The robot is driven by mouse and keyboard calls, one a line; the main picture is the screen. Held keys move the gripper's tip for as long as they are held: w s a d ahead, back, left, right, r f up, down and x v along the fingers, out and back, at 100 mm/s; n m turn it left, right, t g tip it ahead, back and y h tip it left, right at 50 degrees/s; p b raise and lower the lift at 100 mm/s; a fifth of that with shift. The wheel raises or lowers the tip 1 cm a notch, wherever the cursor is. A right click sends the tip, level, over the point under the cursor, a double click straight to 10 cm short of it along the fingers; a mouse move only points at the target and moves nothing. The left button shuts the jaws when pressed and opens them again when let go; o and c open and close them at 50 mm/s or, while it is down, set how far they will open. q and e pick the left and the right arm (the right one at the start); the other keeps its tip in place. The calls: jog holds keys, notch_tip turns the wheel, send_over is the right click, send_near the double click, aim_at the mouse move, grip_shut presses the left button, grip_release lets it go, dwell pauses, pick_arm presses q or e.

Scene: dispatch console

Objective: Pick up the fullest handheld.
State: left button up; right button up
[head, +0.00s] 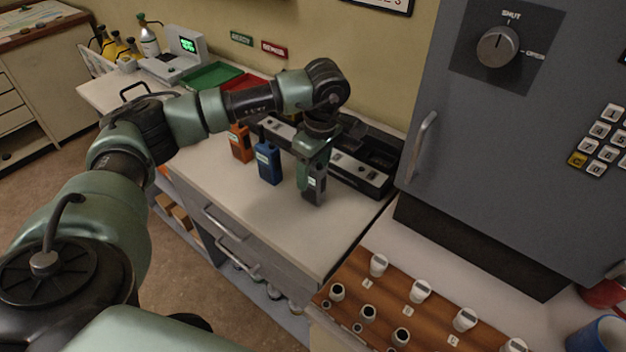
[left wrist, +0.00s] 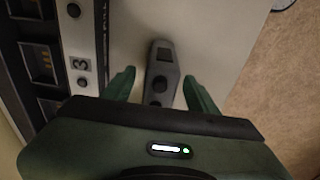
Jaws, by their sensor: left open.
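An orange handheld (head: 240,143), a blue handheld (head: 268,163) and a grey handheld (head: 314,193) stand in a row on the white counter, in front of the black charger (head: 360,172). My left gripper (head: 313,180) points down at the grey handheld and hides its upper part. In the left wrist view the grey handheld (left wrist: 161,84) lies between my two green fingers (left wrist: 158,78), which are open with a gap on both sides. The charge readings of the handhelds are too small to tell. My right gripper is not in view.
The charger also shows in the left wrist view (left wrist: 83,50), with a slot label "3". Green (head: 212,76) and red (head: 250,84) trays lie farther back. A grey cabinet (head: 480,130) stands at the right, with a wooden board (head: 350,268) of cylindrical pieces in front.

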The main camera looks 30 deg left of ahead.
pick_arm(q)
grip_shut()
jog(key=shift+r, duration=0.1)
notch_tip(320, 180, up, 20)
send_over(314, 165)
jog(key=shift+b, duration=0.35)
